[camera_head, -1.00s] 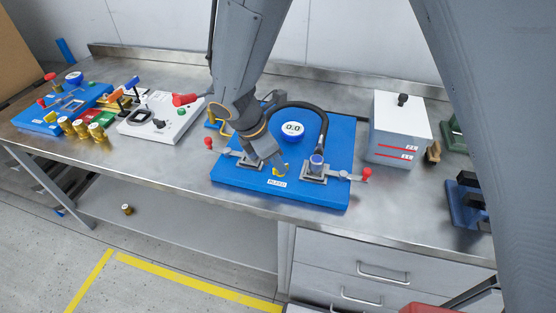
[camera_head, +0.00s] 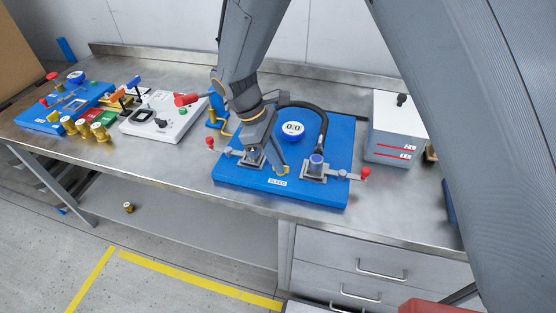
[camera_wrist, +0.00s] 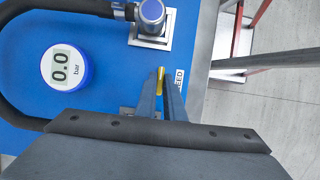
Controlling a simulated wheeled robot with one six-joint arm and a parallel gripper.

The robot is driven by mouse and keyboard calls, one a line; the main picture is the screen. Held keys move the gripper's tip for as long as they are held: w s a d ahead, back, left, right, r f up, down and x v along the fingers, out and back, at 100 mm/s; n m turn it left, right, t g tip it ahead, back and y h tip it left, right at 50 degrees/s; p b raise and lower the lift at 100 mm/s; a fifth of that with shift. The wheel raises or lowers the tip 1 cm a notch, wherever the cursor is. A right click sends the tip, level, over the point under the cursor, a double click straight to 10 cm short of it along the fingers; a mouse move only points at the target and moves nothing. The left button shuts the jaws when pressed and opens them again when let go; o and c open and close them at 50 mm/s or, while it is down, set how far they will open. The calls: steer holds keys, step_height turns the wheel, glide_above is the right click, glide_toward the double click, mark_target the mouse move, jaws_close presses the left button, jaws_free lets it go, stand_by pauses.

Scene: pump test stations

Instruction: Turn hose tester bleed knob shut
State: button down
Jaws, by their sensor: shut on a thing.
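The hose tester is a blue board (camera_head: 225,173) with a round gauge (camera_head: 292,130), a black hose and a BLEED label (camera_head: 277,182) near its front edge. In the wrist view the gauge (camera_wrist: 61,67) reads 0.0 bar. My gripper (camera_wrist: 161,82) is shut on the small yellow bleed knob (camera_wrist: 160,74), beside the BLEED label (camera_wrist: 179,80). The fingers hide most of the knob, so its angle cannot be told. In the head view my gripper (camera_head: 280,166) points down at the board's front, just behind the label.
Red-tipped clamp levers (camera_head: 365,173) stand at both sides of the board. A hose fitting (camera_head: 316,163) is right of my gripper. A white box (camera_head: 393,140) stands at the right. A white station (camera_head: 145,123) and another blue station (camera_head: 42,124) are at the left.

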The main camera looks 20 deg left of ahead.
stand_by(0.5)
steer(key=c, duration=1.9)
jaws_free()
steer(key=shift+o, duration=0.2)
steer(key=b+v, duration=0.2)
steer(key=v, duration=0.6)
steer(key=shift+f, duration=0.1)
